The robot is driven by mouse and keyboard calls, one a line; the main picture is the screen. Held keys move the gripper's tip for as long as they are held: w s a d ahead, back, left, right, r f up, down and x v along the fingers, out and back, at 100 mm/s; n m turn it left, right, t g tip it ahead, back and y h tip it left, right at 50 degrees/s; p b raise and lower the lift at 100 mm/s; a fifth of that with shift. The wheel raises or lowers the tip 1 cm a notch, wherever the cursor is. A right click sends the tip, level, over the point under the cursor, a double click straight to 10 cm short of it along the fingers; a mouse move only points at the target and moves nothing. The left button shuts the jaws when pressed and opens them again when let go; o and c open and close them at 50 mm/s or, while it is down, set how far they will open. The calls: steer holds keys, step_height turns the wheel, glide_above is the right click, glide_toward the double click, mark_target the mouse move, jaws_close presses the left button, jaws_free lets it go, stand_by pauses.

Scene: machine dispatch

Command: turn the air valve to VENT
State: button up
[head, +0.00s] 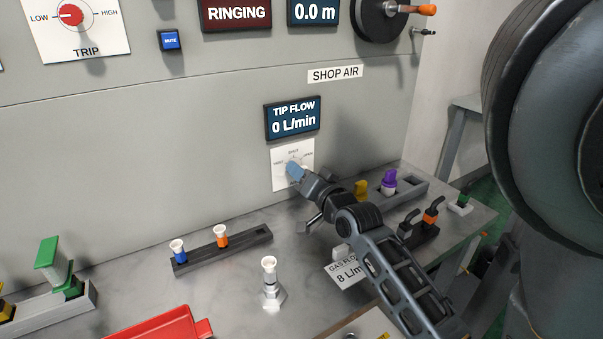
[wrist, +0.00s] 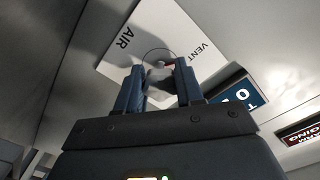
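The air valve is a small knob on a white plate (head: 281,181) below the TIP FLOW display. The plate also shows in the wrist view (wrist: 137,50), with the words AIR and VENT readable on it. My gripper (head: 294,171) is at the plate, and its blue fingers cover most of the knob in the head view. In the wrist view my gripper's two fingers (wrist: 160,84) stand apart, with the grey knob (wrist: 159,75) between their tips. I cannot tell whether they touch it. The knob's pointer direction is not clear.
The TIP FLOW display (head: 292,119) reads 0 L/min. A nozzle stand (head: 270,285) and a red tray (head: 165,328) are on the bench.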

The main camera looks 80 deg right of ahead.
steer(key=o, duration=0.4)
steer(key=shift+b+v, duration=0.8)
steer(key=shift+v, duration=3.1)
steer(key=shift+a, duration=0.1)
